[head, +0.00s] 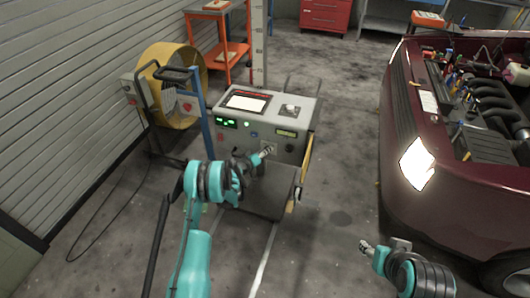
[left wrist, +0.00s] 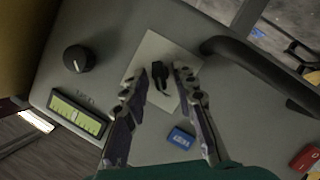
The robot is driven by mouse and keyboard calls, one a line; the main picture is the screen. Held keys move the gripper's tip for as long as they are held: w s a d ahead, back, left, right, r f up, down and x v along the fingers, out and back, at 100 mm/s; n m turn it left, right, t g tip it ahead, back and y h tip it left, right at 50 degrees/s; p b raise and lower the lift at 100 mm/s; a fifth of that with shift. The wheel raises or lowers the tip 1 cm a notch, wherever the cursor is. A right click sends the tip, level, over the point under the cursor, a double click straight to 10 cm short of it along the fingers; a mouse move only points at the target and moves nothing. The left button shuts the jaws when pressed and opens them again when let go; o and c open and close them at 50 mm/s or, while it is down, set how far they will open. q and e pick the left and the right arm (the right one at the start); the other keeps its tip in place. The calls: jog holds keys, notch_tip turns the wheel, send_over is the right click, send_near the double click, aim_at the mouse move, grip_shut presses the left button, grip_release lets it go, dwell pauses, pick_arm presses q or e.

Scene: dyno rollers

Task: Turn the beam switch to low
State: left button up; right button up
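The beam switch (left wrist: 160,75) is a small black lever knob on a beige plate (left wrist: 150,50) on the grey panel. In the head view the plate (head: 272,146) is on the front of the grey console (head: 262,118), and the knob is too small to make out behind my gripper. My left gripper (head: 266,152) is at the console front. In the left wrist view its fingers (left wrist: 159,78) are open, one on each side of the knob; I cannot tell whether they touch it. My right gripper (head: 365,247) is low at right, away from the console, too small to read.
The panel also has a round black knob (left wrist: 79,58), a green display (left wrist: 78,117), a blue button (left wrist: 181,138) and a dark bar handle (left wrist: 255,65). A maroon car (head: 470,200) with a lit headlight (head: 416,165) stands right. A yellow fan (head: 172,84) stands left.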

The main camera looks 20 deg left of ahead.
pick_arm(q)
jog(key=v, duration=1.2)
dwell(0.4)
